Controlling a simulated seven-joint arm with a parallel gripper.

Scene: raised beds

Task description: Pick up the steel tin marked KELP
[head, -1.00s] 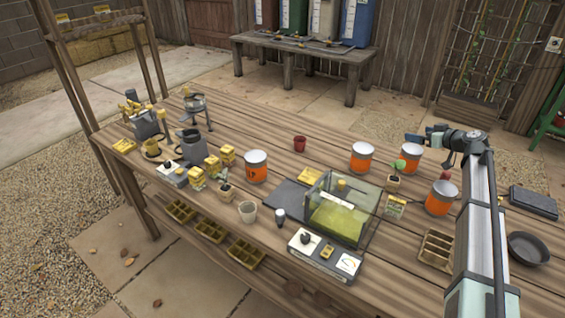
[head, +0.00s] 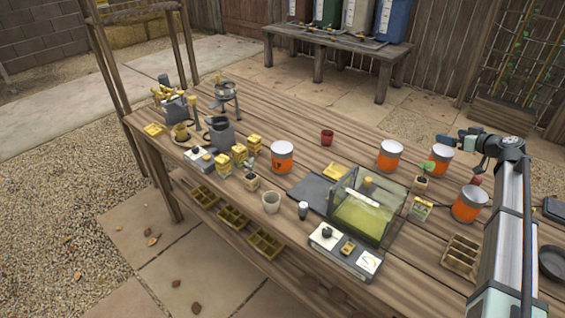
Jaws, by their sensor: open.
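Several steel tins with orange bands stand upright on the wooden table: one at the middle left (head: 282,157), one at the back right (head: 389,156), one beside it (head: 440,158) and one farther right and nearer (head: 469,204). Their lettering is too small to read, so I cannot tell which is marked KELP. The left tin shows a dark mark on its band. My gripper (head: 452,138) is open and empty, in the air at the upper right, seen just above the second back tin. No tin is in it.
A glass tank (head: 398,207) with yellow-green contents stands amid the tins. A wooden divided tray (head: 460,257) is near my arm.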

